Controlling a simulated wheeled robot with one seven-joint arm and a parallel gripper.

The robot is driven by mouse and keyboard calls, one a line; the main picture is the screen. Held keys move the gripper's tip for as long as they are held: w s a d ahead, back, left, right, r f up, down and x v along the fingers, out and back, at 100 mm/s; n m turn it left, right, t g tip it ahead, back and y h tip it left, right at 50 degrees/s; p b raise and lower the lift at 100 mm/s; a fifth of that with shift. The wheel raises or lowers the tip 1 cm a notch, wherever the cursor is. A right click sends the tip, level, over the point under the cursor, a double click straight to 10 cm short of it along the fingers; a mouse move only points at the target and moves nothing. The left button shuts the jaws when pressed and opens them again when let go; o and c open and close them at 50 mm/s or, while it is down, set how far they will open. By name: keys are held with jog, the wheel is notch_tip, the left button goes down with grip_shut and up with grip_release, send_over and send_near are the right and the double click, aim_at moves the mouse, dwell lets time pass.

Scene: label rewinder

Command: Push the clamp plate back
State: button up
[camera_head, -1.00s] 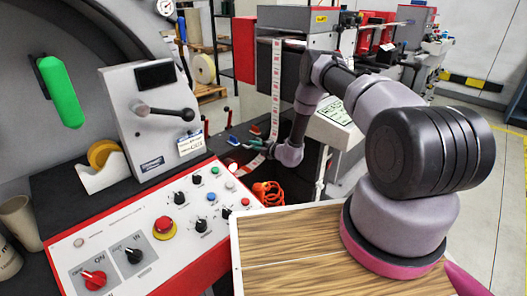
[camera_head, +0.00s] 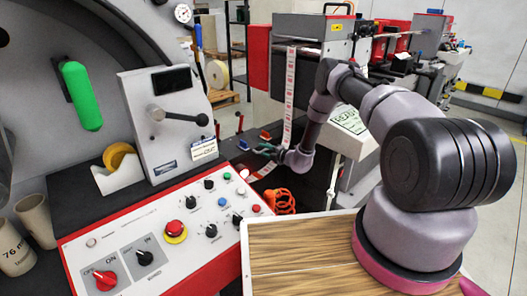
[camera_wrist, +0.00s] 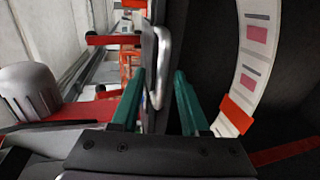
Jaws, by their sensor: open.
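My gripper (camera_head: 266,149) has teal fingers and reaches over the dark machine bed near the label web. In the wrist view my gripper (camera_wrist: 159,76) is open, with one finger on each side of a narrow dark upright plate (camera_wrist: 176,60) and a bent silver bar (camera_wrist: 160,70). The plate may be the clamp plate, but I cannot tell for sure. I cannot tell whether the fingers touch it. The printed label web (camera_wrist: 246,65) runs along the right, with a red piece (camera_wrist: 236,114) across it. In the head view the clamp area is small and partly hidden by my arm.
A blue block (camera_head: 243,144) and a red block (camera_head: 265,135) stand beside my gripper. The red-edged control panel (camera_head: 150,230) and the lever housing (camera_head: 165,95) lie to the left. The hanging label web (camera_head: 290,90) is close to my forearm. An orange coiled hose (camera_head: 282,200) lies below.

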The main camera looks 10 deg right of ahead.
jog(key=v, duration=1)
jog(key=s+a+r+n+g+y, duration=0.1)
jog(key=a+r+n+g+y, duration=0.15)
jog(key=r+n, duration=0.6)
jog(key=s+a+r+n+g+y, duration=0.1)
jog(key=a+r+n+g+y, duration=0.2)
jog(key=r, duration=1.1)
jog(key=s+a+r+n+g+h, duration=0.1)
jog(key=s+r+n+g, duration=0.1)
jog(key=s+r+n, duration=0.4)
jog(key=s+a+r+n+g+h, duration=0.1)
jog(key=s+r+n+g, duration=0.15)
jog(key=r+n, duration=0.45)
jog(key=s+d+r+n+t+h, duration=0.1)
jog(key=s+d+r+n+h, duration=0.2)
jog(key=s+r+n, duration=0.3)
jog(key=s+d+r+n+t+h, duration=0.2)
jog(key=s+d+r+n+h, duration=0.2)
jog(key=s, duration=0.9)
jog(key=s+d+r+n+t+h, duration=0.1)
jog(key=s+d+r+n+h, duration=0.2)
jog(key=s+d+r+n, duration=0.4)
jog(key=s+r+n, duration=0.1)
jog(key=s, duration=0.2)
jog(key=shift+s+t+h, duration=0.25)
jog(key=shift+t+h, duration=0.05)
jog(key=shift+h, duration=0.05)
